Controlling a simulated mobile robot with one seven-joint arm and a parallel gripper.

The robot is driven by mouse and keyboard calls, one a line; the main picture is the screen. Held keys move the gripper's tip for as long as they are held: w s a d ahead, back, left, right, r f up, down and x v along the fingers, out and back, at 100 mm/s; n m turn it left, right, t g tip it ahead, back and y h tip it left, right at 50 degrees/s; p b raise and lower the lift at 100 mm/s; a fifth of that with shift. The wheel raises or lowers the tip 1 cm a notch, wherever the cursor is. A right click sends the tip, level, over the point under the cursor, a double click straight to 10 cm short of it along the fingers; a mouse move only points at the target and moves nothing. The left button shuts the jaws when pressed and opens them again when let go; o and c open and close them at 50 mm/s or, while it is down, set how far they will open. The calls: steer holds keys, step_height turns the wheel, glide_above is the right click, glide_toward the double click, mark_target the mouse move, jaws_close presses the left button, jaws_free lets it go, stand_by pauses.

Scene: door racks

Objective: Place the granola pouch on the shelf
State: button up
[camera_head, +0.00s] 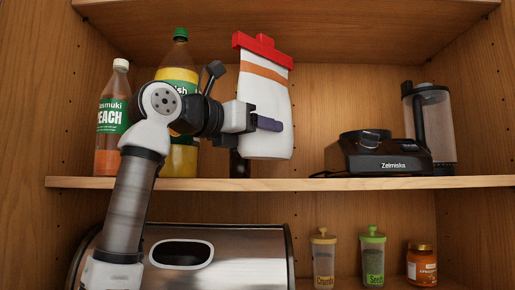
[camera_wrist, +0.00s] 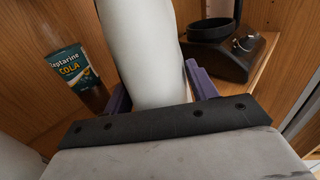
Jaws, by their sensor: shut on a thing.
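The granola pouch (camera_head: 265,105) is white with an orange band and a red clip along its top. My gripper (camera_head: 268,124) is shut on its lower half, with purple fingers on either side. The pouch is nearly upright with a slight tilt, and its bottom appears above the shelf board (camera_head: 300,184). I cannot tell its exact depth over the shelf. In the wrist view the pouch (camera_wrist: 143,50) fills the middle between the purple fingers (camera_wrist: 160,88). Its top is out of that frame.
A peach bottle (camera_head: 110,120) and a green-capped yellow bottle (camera_head: 178,80) stand on the shelf at left. A black Zelmiska appliance (camera_head: 380,155) with a clear container (camera_head: 438,125) stands right.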

mark_target(258, 158)
steer(key=shift+f, duration=1.5)
steer(key=shift+w+f+p, duration=0.15)
steer(key=shift+f+p, duration=0.2)
steer(key=shift+p, duration=0.15)
steer(key=shift+f, duration=0.15)
steer(key=shift+f, duration=0.15)
steer(key=o, duration=1.3)
